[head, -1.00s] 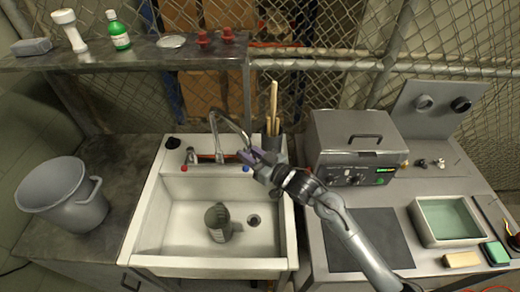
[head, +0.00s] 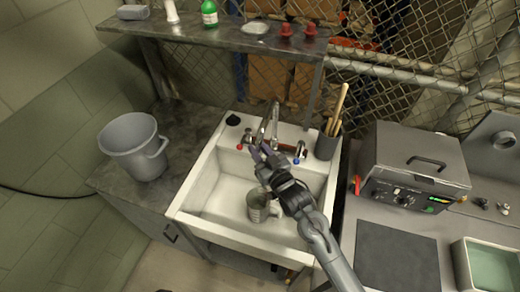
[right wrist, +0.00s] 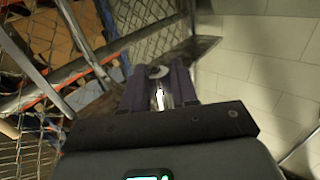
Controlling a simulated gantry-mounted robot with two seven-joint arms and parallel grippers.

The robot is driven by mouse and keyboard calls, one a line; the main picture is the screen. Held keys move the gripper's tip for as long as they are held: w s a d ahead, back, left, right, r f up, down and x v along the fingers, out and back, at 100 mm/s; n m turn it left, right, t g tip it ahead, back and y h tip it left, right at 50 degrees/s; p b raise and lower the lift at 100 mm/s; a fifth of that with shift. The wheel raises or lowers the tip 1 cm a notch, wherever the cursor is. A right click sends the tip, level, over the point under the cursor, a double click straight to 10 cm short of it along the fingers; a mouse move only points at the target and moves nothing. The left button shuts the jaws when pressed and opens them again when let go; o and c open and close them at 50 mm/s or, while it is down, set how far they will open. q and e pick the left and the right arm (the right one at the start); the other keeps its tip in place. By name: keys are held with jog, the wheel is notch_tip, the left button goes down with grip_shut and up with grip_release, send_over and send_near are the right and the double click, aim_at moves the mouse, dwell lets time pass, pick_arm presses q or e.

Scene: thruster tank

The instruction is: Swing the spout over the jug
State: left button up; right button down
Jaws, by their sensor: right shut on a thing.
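The grey jug (head: 257,208) stands in the white sink (head: 215,203), partly hidden by my right arm. The metal tap's spout (head: 265,125) reaches forward from the back of the sink, between the red and blue tap handles. My right gripper (head: 259,153) is shut on the spout near its free end, behind and above the jug in the head view. In the right wrist view, a shiny bit of the spout (right wrist: 160,97) shows between the dark fingers (right wrist: 158,88). I cannot tell whether the spout's end is directly over the jug. My left gripper is out of view.
A grey bucket (head: 135,150) stands on the counter left of the sink. A holder with wooden sticks (head: 328,142) stands at the sink's back right corner. A grey machine (head: 412,165) is to the right. A shelf (head: 225,38) runs above the back.

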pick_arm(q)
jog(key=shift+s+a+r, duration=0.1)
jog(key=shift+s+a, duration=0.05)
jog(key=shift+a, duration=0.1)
pick_arm(e)
jog(key=shift+w+a, duration=0.1)
jog(key=shift+a, duration=0.2)
jog(key=c, duration=1)
grip_release()
jog(key=shift+d, duration=0.1)
jog(key=shift+s+d, duration=0.15)
jog(key=shift+s, duration=0.15)
jog(key=v, duration=1)
